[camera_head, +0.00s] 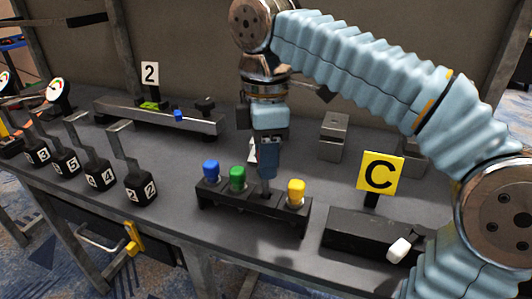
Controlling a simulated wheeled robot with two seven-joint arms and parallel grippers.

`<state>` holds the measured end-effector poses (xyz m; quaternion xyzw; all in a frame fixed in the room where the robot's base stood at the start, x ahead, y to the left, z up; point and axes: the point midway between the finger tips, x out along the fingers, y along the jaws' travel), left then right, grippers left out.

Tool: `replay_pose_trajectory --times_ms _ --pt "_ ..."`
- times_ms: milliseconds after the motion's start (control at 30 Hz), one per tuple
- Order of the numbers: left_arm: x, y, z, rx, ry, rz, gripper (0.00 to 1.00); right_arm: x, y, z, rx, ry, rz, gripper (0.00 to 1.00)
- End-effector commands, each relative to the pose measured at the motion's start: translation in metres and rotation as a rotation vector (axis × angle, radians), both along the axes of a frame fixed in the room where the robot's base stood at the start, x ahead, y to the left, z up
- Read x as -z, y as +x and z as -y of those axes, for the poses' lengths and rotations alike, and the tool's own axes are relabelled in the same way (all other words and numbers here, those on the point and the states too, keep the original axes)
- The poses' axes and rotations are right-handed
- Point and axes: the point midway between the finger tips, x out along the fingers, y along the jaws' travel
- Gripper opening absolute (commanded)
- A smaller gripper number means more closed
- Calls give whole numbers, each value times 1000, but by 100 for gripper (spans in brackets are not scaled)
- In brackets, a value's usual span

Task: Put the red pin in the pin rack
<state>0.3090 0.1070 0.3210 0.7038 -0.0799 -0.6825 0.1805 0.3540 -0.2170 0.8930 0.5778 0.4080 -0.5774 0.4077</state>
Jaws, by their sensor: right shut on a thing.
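The pin rack (245,213) is a long black block on the grey table. A blue pin (211,170), a green pin (237,178) and a yellow pin (296,192) stand upright in it. My right gripper (267,186) points down over the rack, in the gap between the green and yellow pins. It is shut on what I take to be the red pin; its fingers hide the head, and no red shows. I cannot tell how deep the pin sits in the rack. My left gripper is not in view.
Several numbered black blocks with levers (140,188) stand at left. A rail with a blue piece (178,115) and a "2" sign (150,75) lies behind. A grey metal block (333,136) stands at back right. A yellow "C" sign (380,174) and black box (350,232) are right of the rack.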

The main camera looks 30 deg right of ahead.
Motion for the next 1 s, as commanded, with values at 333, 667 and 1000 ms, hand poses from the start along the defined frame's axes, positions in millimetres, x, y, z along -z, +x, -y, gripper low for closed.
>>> replay_pose_trajectory --times_ms 333,667,1000 --pt "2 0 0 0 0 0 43 4 0 0 0 0 0 1" --pt "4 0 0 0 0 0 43 5 0 0 0 0 0 1" --pt "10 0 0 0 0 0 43 15 0 0 0 0 0 1"
